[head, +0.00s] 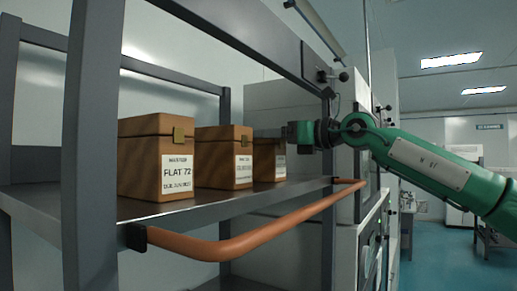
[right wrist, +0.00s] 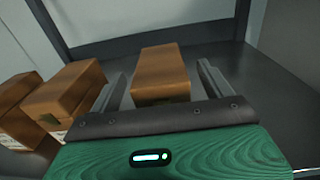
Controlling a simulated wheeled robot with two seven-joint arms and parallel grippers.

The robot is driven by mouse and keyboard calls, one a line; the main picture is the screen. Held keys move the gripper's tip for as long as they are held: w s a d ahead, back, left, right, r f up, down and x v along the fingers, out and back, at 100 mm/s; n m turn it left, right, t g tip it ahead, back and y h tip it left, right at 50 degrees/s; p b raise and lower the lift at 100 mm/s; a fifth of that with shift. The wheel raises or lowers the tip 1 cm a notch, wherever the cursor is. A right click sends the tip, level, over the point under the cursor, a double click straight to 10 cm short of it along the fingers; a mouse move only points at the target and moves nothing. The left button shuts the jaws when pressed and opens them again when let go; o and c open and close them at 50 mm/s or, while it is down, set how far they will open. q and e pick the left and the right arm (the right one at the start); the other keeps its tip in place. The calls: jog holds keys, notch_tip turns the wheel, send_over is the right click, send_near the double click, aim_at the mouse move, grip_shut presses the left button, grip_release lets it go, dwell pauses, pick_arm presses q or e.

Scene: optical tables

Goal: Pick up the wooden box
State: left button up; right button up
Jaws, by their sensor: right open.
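Three brown wooden boxes with white labels stand in a row on a grey metal shelf (head: 222,202). The nearest box (head: 155,157) reads "FLAT 72". The middle box (head: 219,158) is beside it, and the farthest box (head: 265,163) is partly hidden behind the middle one. My right gripper (head: 268,132) is at the top of the farthest box. In the right wrist view, my open gripper (right wrist: 161,70) has its fingers on either side of that box (right wrist: 160,72), with gaps visible. The other two boxes lie to the left. My left gripper is out of view.
An orange rail (head: 250,240) runs along the shelf's front edge. A dark upright post (head: 92,140) stands at the left and another post (head: 327,190) near my right arm. In the wrist view, the shelf is clear right of the farthest box.

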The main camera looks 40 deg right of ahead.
jog(key=shift+p+x, duration=0.6)
jog(key=shift+x, duration=0.55)
jog(key=c, duration=1.7)
grip_shut()
jog(key=shift+r, duration=0.2)
